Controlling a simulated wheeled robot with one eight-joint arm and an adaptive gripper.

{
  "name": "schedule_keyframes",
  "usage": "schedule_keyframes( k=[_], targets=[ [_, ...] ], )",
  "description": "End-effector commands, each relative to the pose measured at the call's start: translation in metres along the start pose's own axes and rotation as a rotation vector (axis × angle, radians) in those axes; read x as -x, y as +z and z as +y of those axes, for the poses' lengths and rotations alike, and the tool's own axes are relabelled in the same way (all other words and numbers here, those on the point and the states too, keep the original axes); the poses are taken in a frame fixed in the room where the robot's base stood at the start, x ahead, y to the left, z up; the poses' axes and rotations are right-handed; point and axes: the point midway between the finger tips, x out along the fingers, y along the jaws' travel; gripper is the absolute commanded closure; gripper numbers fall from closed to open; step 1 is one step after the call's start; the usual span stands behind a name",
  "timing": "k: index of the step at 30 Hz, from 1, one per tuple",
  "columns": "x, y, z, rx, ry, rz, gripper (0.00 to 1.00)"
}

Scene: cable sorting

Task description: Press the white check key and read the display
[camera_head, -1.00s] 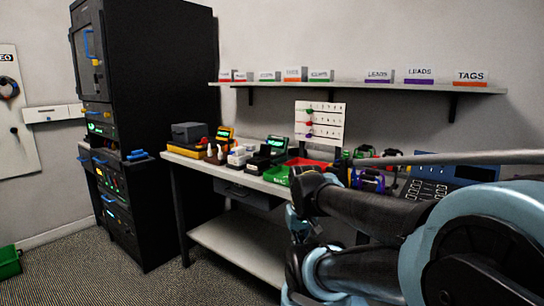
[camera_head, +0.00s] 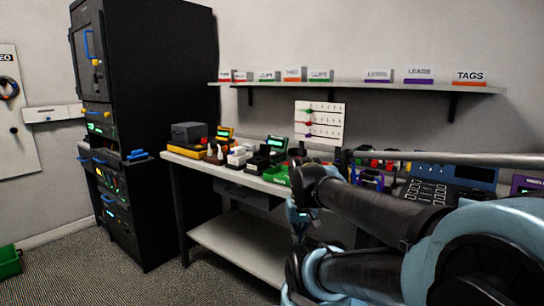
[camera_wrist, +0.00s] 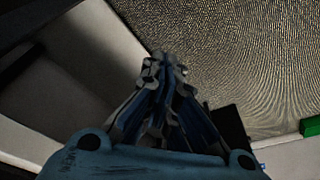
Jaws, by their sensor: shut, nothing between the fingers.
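A tester with a lit green display (camera_head: 277,142) stands on the workbench (camera_head: 222,174), left of my arm. A yellow device with a smaller green display (camera_head: 225,132) stands behind and left of it. The readings are too small to make out. I cannot pick out the white check key; several small white blocks (camera_head: 238,156) sit between these devices. My gripper (camera_wrist: 164,62) is shut and empty in the wrist view, over the floor beside a pale surface. In the head view my arm hides part of the bench top.
A tall black cabinet (camera_head: 165,120) stands left of the bench. A wall shelf (camera_head: 360,87) holds labelled boxes. A green bin (camera_head: 10,262) is on the floor at far left. Carpet (camera_head: 120,285) is open in front.

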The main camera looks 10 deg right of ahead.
Motion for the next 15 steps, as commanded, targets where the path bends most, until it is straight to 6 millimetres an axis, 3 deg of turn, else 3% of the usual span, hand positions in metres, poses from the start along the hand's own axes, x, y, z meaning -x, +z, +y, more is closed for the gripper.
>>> schedule_keyframes(
  k=[15],
  targets=[
    [0.071,-0.153,0.005,-0.254,0.021,0.158,1.00]
  ],
)
